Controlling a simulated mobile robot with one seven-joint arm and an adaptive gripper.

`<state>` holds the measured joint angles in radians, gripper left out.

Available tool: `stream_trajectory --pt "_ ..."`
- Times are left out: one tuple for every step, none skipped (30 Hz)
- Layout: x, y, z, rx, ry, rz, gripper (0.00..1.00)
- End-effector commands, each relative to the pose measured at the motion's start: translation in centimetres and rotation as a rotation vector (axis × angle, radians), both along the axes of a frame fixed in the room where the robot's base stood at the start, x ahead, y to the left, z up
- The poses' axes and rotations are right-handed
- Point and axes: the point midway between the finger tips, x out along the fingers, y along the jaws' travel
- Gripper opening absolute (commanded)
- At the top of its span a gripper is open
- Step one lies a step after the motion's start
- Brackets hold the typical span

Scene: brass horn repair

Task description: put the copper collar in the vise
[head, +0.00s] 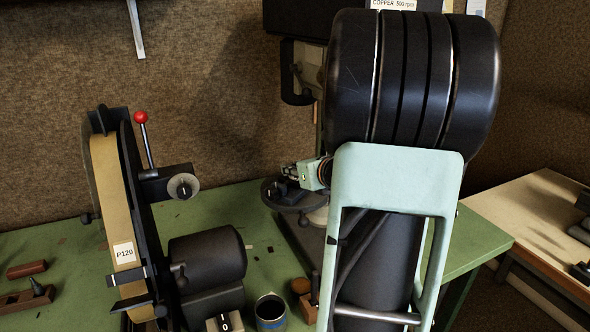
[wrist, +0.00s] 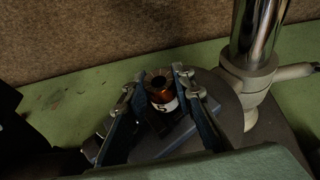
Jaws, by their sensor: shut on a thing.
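The copper collar (wrist: 161,92) is in the wrist view, a short copper-coloured ring with a dark top opening and a white label with a dark mark. It is between the two fingers of my gripper (wrist: 160,80), which is shut on it. The dark vise (wrist: 158,146) is below and around the fingers, on a round drill-press table (wrist: 230,98). Whether the collar touches the vise jaws I cannot tell. In the head view my gripper (head: 292,172) is just above the vise (head: 283,190) on the round table; the collar is not clearly visible there.
The drill-press column (wrist: 257,30) stands close right of my gripper in the wrist view. A belt sander (head: 120,215) with a red-knobbed lever (head: 141,117) stands left on the green bench (head: 215,205). A can (head: 271,312) stands in front. My arm hides much of the right.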

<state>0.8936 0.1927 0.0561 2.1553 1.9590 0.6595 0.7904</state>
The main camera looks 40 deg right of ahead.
Motion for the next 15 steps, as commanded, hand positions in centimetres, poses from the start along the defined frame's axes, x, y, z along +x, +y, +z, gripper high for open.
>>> stream_trajectory --pt "0.01 -0.02 -0.06 0.000 -0.001 0.000 0.00" --pt "0.01 -0.02 -0.18 -0.001 -0.001 0.000 0.00" --pt "0.01 -0.02 -0.32 -0.001 -0.001 0.000 0.00" --pt "0.01 -0.03 -0.41 -0.001 -0.001 0.000 0.00" --pt "-0.01 -0.04 -0.28 -0.001 0.000 0.000 0.26" --pt "-0.02 -0.04 -0.26 0.000 0.000 0.000 0.31" --pt "-0.02 -0.04 -0.26 0.000 0.000 0.000 0.34" --pt "-0.02 -0.04 -0.27 0.000 0.000 0.000 0.37" --pt "-0.02 -0.04 -0.27 0.000 0.000 0.000 0.41" --pt "-0.02 -0.04 -0.27 0.000 0.000 -0.001 0.41" --pt "-0.02 -0.04 -0.27 0.000 0.000 -0.001 0.41" --pt "-0.02 -0.04 -0.27 0.000 0.000 -0.001 0.41" --pt "-0.02 -0.04 -0.27 0.000 0.000 -0.001 0.41" --pt "-0.02 -0.05 -0.27 0.000 0.000 -0.001 0.41" --pt "-0.02 -0.04 -0.27 0.000 0.000 -0.001 0.41"
